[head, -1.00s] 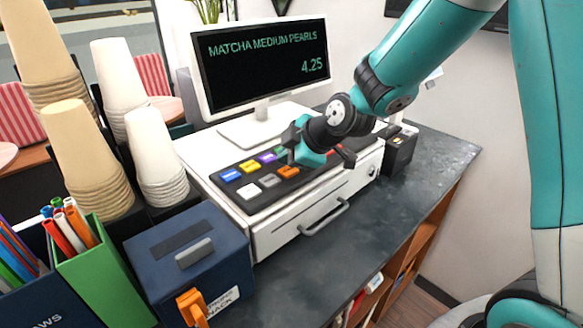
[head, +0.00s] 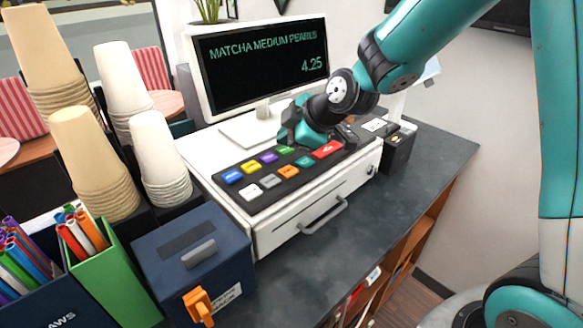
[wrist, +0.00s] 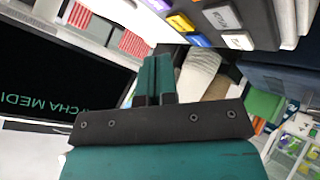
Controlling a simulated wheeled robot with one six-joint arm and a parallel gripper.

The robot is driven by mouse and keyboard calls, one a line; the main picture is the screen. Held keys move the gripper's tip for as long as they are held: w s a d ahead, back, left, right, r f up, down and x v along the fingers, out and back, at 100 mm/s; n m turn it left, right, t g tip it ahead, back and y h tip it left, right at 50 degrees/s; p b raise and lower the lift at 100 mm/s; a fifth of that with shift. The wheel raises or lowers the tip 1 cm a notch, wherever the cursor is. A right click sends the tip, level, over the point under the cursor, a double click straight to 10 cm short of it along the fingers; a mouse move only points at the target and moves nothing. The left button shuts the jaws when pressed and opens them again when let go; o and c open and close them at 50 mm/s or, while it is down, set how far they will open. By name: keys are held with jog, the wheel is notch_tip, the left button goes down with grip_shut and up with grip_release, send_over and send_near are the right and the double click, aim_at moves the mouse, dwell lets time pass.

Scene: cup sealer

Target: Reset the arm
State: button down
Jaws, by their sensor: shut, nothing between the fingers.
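My gripper (head: 302,134) is shut and empty. In the head view it hangs just above the back edge of the black key panel (head: 262,197), in front of the monitor's base. It appears clear of the coloured keys, though the exact gap is hard to judge. In the wrist view its teal fingers (wrist: 155,80) are together, with several keys of the panel (wrist: 259,20) at the top. My arm reaches in from the upper right.
The monitor (head: 262,62) reads "MATCHA MEDIUM PEARLS 4.25" and stands close behind my gripper. A white cash drawer (head: 290,228) lies under the panel. Cup stacks (head: 90,160), a blue box (head: 190,250) and a green straw holder (head: 110,285) stand left. A small black device (head: 398,150) stands right.

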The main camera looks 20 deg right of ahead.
dwell(0.3)
jog(key=shift+s, duration=0.2)
jog(key=s+a+m+g+b, duration=0.1)
jog(key=s+m+g, duration=0.1)
jog(key=s, duration=0.7)
jog(key=s+a+r+m+g+b, duration=0.1)
jog(key=s+m+g, duration=0.2)
jog(key=s, duration=0.6)
jog(key=s+a+m+g+h+b, duration=0.1)
jog(key=s+m+g+b, duration=0.1)
jog(key=s, duration=0.8)
jog(key=shift+a+r+m+g, duration=0.15)
jog(key=shift+r+m+g, duration=0.2)
jog(key=shift+m, duration=0.55)
